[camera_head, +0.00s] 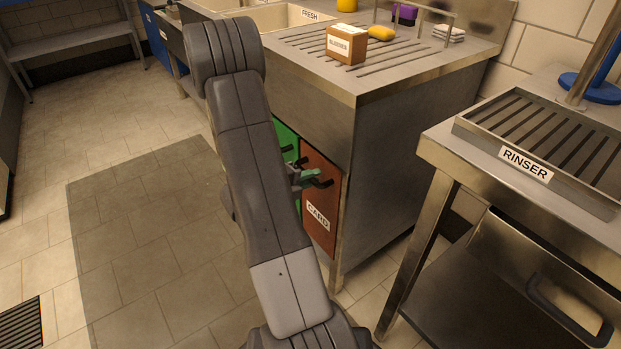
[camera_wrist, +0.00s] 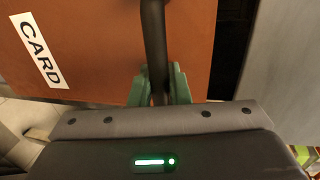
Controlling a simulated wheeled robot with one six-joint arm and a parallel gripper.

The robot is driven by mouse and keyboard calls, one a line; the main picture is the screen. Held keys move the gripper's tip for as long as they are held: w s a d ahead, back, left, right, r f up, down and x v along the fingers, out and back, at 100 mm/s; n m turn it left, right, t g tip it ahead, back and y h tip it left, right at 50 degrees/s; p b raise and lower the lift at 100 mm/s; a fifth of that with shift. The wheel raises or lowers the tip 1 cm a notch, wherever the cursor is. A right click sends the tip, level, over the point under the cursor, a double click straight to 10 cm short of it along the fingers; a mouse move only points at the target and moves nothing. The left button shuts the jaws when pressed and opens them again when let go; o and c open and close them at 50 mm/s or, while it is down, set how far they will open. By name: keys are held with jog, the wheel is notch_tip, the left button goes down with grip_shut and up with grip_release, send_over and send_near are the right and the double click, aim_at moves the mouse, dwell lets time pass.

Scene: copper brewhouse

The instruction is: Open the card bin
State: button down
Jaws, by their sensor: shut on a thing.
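The card bin (camera_head: 322,224) has a brown-orange front with a white CARD label, set under the steel sink counter. Its front also fills much of the wrist view (camera_wrist: 100,60). It looks flush or nearly flush with the counter's front. My gripper (camera_head: 305,178) has green fingers and is at the bin's dark bar handle (camera_head: 322,183). In the wrist view my gripper (camera_wrist: 160,88) is shut on the handle (camera_wrist: 154,40), with one finger on each side. My arm hides part of the bin fronts in the head view.
A green bin (camera_head: 286,142) is left of the card bin. A steel rinser table (camera_head: 440,150) stands at the right, with a handled steel front (camera_head: 545,280) below. Open tiled floor (camera_head: 150,240) lies to the left. A box (camera_head: 346,44) sits on the drainboard.

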jog(key=shift+a, duration=0.1)
jog(key=f+p+v, duration=0.2)
jog(key=p+v, duration=0.3)
jog(key=v, duration=0.7)
jog(key=f+p+v, duration=0.3)
jog(key=p+v, duration=0.2)
jog(key=v, duration=0.7)
jog(key=shift+s+a+p, duration=0.35)
jog(key=c, duration=1.5)
grip_release()
jog(key=shift+o, duration=0.2)
jog(key=p+v, duration=0.2)
jog(key=v, duration=1.1)
jog(key=shift+s+a, duration=0.2)
jog(key=shift+a, duration=0.2)
